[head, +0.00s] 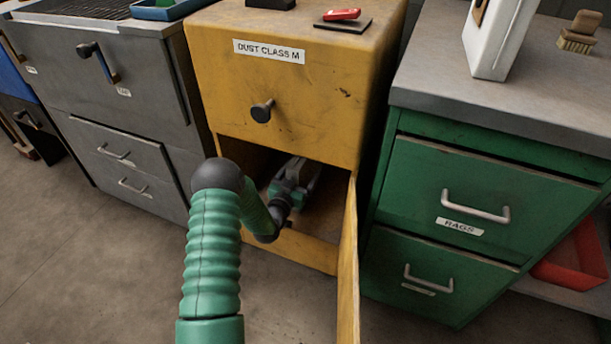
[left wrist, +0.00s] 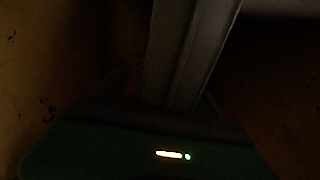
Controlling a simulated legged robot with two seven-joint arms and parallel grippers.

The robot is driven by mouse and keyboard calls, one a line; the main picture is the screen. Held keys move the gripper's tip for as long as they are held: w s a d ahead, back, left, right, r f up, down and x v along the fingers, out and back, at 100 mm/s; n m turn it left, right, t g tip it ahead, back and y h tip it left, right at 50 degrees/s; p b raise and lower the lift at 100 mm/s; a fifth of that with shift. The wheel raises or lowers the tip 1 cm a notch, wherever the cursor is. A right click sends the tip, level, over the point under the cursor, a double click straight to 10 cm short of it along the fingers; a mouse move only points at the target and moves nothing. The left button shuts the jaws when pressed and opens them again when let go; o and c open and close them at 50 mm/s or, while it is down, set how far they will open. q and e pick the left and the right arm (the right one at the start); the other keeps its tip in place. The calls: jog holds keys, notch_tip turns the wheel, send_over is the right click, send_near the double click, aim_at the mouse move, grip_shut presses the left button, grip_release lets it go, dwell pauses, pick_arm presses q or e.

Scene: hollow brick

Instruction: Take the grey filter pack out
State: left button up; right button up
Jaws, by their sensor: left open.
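The yellow cabinet (head: 293,75) labelled "DUST CLASS M" has its lower compartment open. My left arm reaches into it, and my left gripper (head: 300,178) is inside, open. In the left wrist view, a long grey piece (left wrist: 190,50), seemingly the grey filter pack, stands beyond my left gripper (left wrist: 165,95), roughly in line with the space between the dark fingers. Whether it touches them is too dark to tell. In the head view the pack cannot be told apart clearly from the gripper. My right gripper is not in view.
The yellow door (head: 348,270) stands open at the right edge of the opening. A green cabinet (head: 470,200) stands to the right and a grey cabinet (head: 120,95) to the left. A red object (head: 341,14) lies on the yellow top. Floor (head: 80,260) at front left is clear.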

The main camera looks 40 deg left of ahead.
pick_arm(q)
grip_shut()
jog(key=shift+r, duration=0.2)
dwell(0.5)
jog(key=shift+r, duration=0.1)
